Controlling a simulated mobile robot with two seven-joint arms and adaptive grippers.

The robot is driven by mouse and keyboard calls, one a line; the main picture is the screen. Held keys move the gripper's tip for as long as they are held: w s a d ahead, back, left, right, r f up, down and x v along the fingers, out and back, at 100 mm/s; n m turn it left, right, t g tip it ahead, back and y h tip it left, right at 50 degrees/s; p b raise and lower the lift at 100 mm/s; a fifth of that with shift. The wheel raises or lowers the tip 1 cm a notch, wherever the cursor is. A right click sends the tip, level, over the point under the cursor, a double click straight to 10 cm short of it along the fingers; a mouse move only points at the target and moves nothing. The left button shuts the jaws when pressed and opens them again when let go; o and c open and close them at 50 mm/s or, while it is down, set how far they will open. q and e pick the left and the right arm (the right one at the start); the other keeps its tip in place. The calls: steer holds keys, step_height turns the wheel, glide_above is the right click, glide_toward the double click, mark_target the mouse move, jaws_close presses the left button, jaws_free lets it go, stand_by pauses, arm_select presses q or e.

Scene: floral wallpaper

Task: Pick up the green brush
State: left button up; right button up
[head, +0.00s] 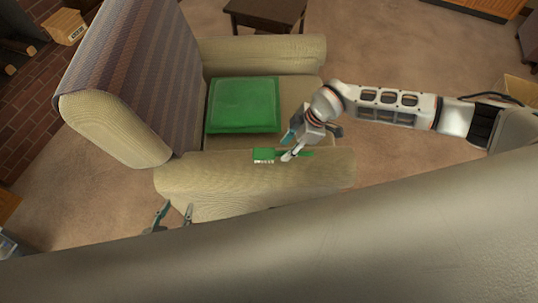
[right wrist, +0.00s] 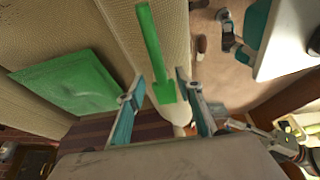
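The green brush (head: 264,155) lies on the near armrest of the beige armchair, its bristle block at the left and its thin handle pointing right. My right gripper (head: 288,146) is over the brush in the head view, with its fingers spread. In the right wrist view the brush (right wrist: 153,50) shows between the two open fingers (right wrist: 160,80), with visible gaps on both sides. My left gripper (head: 175,213) is open and empty near the front-left end of that armrest, partly hidden by the grey surface in the foreground.
A green cushion (head: 243,104) lies on the armchair seat beside the armrest. The striped chair back (head: 140,75) rises at the left. A dark small table (head: 265,14) stands behind. A large grey surface (head: 330,245) fills the foreground.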

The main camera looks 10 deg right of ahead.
mark_target(282, 152)
steer(key=x, duration=0.4)
steer(key=shift+a, duration=0.15)
jaws_close()
step_height(282, 152, up, 20)
stand_by(0.6)
steer(key=c, duration=0.7)
jaws_free()
jaws_close()
